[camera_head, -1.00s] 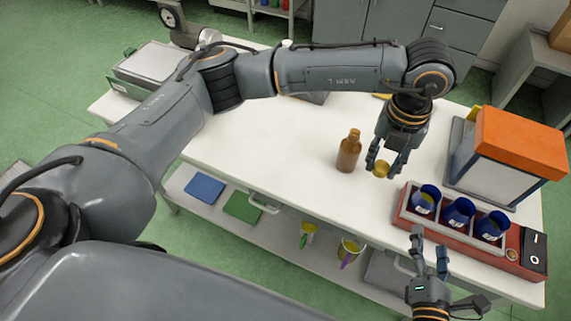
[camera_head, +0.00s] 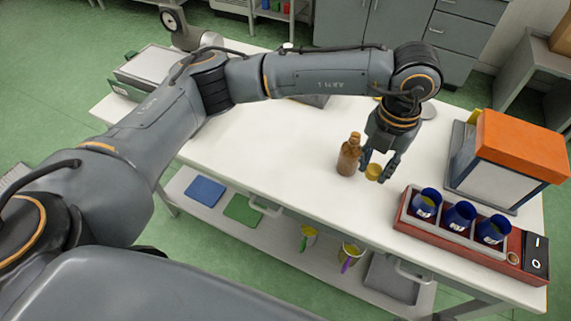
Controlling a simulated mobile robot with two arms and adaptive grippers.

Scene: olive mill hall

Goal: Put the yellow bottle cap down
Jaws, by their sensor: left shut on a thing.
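The yellow bottle cap (camera_head: 373,171) is between the fingertips of my left gripper (camera_head: 377,173), which is shut on it. The cap is low over the white table, just right of a brown bottle (camera_head: 348,156). I cannot tell whether the cap touches the table top. The brown bottle stands upright. My right gripper is out of view.
The white table (camera_head: 270,150) is mostly clear left of the bottle. A red warmer (camera_head: 460,249) holding blue cups (camera_head: 460,215) stands at the right front. Behind it is an orange-topped box (camera_head: 520,145). A shelf below holds blue and green mats (camera_head: 204,190).

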